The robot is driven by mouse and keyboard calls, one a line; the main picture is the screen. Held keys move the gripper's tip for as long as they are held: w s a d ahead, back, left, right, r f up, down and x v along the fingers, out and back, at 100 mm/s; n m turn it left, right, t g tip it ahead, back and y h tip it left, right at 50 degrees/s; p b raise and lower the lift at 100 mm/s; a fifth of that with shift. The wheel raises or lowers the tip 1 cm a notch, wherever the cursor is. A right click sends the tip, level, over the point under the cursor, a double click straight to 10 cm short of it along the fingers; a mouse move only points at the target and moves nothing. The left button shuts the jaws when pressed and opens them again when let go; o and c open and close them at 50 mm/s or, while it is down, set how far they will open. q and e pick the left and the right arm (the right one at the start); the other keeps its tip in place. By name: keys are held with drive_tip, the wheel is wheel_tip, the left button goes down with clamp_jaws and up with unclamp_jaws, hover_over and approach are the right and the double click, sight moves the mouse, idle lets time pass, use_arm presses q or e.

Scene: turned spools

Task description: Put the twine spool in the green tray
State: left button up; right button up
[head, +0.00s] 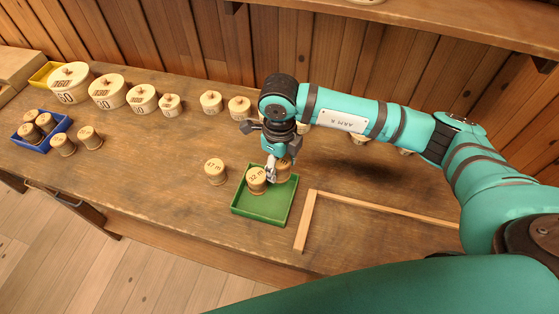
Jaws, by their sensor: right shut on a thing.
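The green tray (264,218) lies near the front edge of the workbench. Two small wooden spools show at it: one marked 32 m (256,182) toward its left, and one to the right (285,172), partly hidden behind my gripper. My right gripper (274,168) points down over the tray and looks shut on the right-hand spool, with a grey finger at that spool's left side. I cannot tell whether this spool touches the tray floor. Its label is mostly covered, and I cannot tell which spool is the twine one. My left gripper is out of view.
A spool marked 47 m (215,172) stands just left of the tray. A blue tray (45,145) with several spools is at the left, with two spools beside it. Large lidded containers (107,91) line the back. A wooden strip frame (305,222) lies right of the tray.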

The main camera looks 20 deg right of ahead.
wheel_tip(320, 180, down, 10)
drive_tip(key=b, duration=0.7)
drive_tip(key=o, duration=1.2)
drive_tip(key=shift+o, duration=0.2)
drive_tip(key=shift+r+p, duration=2.55)
drive_tip(key=shift+r, duration=2.05)
drive_tip(key=shift+f, duration=0.1)
